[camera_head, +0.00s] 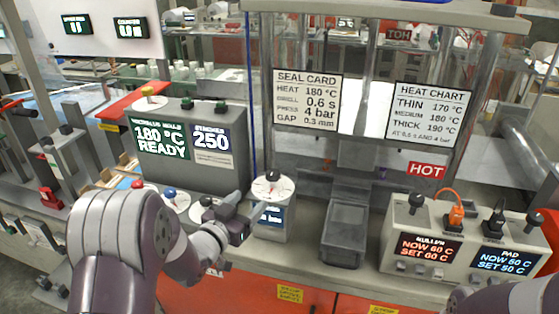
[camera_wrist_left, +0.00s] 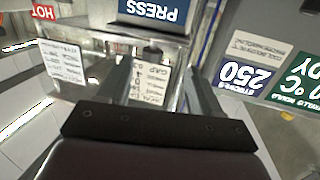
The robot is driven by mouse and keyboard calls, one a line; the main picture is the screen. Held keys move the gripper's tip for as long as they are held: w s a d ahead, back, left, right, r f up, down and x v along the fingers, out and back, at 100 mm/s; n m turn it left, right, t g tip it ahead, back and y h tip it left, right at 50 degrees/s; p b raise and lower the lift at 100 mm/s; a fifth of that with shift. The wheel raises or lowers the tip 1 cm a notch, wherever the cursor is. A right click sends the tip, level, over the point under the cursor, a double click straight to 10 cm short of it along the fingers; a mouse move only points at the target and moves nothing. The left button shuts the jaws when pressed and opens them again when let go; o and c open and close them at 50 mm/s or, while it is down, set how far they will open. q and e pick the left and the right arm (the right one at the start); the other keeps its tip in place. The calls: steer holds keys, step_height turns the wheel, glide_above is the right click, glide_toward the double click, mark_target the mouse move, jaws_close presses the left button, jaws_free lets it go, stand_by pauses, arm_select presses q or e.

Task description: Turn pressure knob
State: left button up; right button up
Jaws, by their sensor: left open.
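The pressure knob (camera_head: 272,175) is a dark knob on a round white dial, on top of a small grey unit (camera_head: 273,230) with a blue display. In the left wrist view the blue PRESS display (camera_wrist_left: 152,11) shows upside down at the top. My left gripper (camera_head: 256,208) is just in front of and below the dial, partly covering the blue display in the head view. In the left wrist view its two fingers (camera_wrist_left: 158,70) are apart with nothing gripped between them. I cannot make out the knob clearly there. My right gripper is out of view.
A grey control box (camera_head: 190,180) with green and blue displays stands left, with more dials (camera_head: 175,199) before it. A dark tray (camera_head: 346,232) is right of the knob unit. A heater box (camera_head: 400,225) with knobs and cables stands further right. Clear plastic guards rise behind.

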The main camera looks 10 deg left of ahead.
mark_target(269, 177)
arm_select(q)
steer(key=shift+t, duration=0.5)
steer(key=x, duration=0.3)
steer(key=r+p+x, duration=0.1)
steer(key=x, duration=0.2)
steer(key=d+r+x, duration=0.1)
steer(key=x, duration=0.2)
steer(key=shift+w+p, duration=0.1)
steer(key=shift+p, duration=0.3)
steer(key=shift+w+d+r, duration=0.1)
steer(key=shift+w+d, duration=0.05)
steer(key=shift+w, duration=0.45)
steer(key=shift+w+d, duration=0.1)
steer(key=shift+w, duration=0.3)
steer(key=shift+s, duration=0.1)
steer(key=c, duration=0.9)
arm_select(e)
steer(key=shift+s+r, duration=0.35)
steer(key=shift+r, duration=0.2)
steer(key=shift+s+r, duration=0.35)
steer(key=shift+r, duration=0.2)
